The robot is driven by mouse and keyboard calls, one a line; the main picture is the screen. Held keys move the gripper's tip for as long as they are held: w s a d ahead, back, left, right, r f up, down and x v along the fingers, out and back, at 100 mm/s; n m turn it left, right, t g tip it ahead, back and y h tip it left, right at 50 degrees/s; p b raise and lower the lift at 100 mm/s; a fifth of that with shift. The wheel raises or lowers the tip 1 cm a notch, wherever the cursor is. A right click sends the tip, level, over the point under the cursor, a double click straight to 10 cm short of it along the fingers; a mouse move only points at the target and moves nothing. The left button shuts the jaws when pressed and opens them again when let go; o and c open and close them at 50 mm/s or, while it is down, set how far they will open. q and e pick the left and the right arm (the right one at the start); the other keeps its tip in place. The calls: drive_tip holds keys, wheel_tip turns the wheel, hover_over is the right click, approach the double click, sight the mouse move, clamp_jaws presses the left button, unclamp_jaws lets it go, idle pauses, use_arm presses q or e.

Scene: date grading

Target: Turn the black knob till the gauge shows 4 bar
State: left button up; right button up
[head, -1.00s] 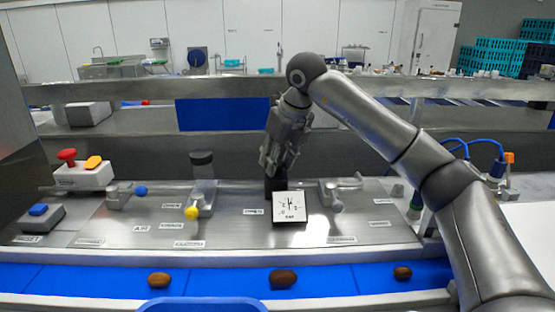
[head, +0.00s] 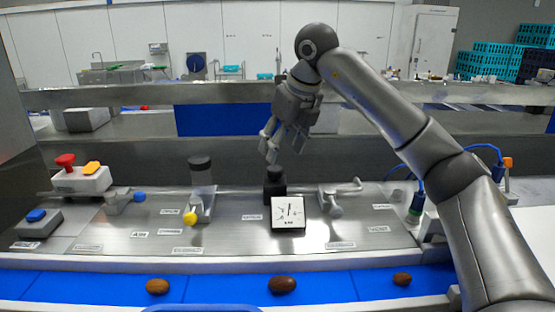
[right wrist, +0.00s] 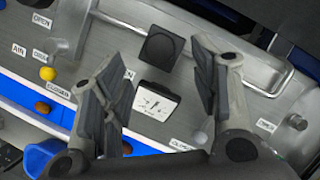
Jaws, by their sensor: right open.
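The black knob (head: 275,181) stands upright on the metal panel, just behind the square white gauge (head: 288,212). The gauge's dark needle points nearly straight up in the head view; its numbers are too small to read. My right gripper (head: 270,147) is above the knob, open and apart from it. In the right wrist view the knob (right wrist: 161,48) shows beyond the open fingers (right wrist: 160,88), with the gauge (right wrist: 156,102) nearer the middle between them. Nothing is held. My left gripper is not in view.
A yellow-tipped lever (head: 191,217) stands left of the gauge and a grey lever (head: 332,203) right of it. Brown dates (head: 283,285) lie on the blue belt (head: 218,285) in front.

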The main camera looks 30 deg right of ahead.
drive_tip(key=v, duration=0.6)
drive_tip(key=shift+f, duration=0.1)
idle(0.4)
